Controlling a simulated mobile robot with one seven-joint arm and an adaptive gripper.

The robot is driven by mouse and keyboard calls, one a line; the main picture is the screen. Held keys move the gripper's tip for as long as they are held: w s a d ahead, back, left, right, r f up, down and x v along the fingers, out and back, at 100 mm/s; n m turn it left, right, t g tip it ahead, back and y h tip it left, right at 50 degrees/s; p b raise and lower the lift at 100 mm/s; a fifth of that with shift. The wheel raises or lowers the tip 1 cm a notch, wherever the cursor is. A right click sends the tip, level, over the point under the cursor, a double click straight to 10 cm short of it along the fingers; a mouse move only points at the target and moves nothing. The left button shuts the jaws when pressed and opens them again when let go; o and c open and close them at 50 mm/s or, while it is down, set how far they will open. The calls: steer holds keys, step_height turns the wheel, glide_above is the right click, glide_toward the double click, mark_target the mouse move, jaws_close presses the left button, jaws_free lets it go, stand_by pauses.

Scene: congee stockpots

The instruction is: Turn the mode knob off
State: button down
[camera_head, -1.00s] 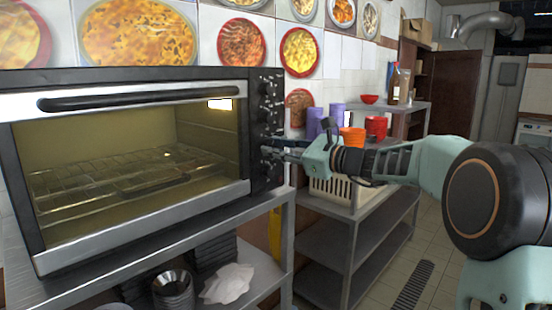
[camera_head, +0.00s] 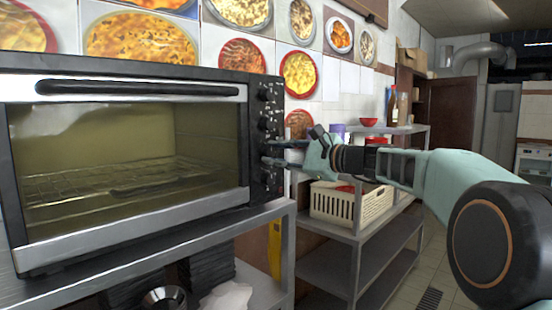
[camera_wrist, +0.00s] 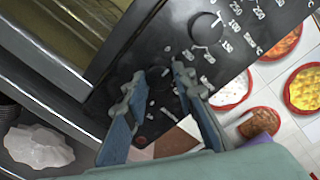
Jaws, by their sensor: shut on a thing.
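The black toaster oven (camera_head: 125,90) stands on a metal shelf, its glass door closed. Its control panel is at its right, with a column of dark knobs; an upper knob (camera_head: 264,94) shows clear of my gripper. My gripper (camera_head: 268,153) reaches in from the right to a lower part of the panel. In the wrist view, the fingers of my gripper (camera_wrist: 158,80) straddle a dark knob (camera_wrist: 158,74), which I take as the mode knob, and are shut on it. The temperature knob (camera_wrist: 207,29) is beside it, free. The mode knob's pointer is too dark to read.
A metal rack (camera_head: 330,262) with a cream basket (camera_head: 340,205) and cups stands right of the oven, below my arm. White crumpled cloth (camera_wrist: 38,147) lies on the shelf under the oven. Food pictures (camera_head: 240,55) cover the wall behind. Floor is open at the right.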

stand_by(0.3)
steer(key=c, duration=1.6)
jaws_free()
steer(key=v, duration=1.2)
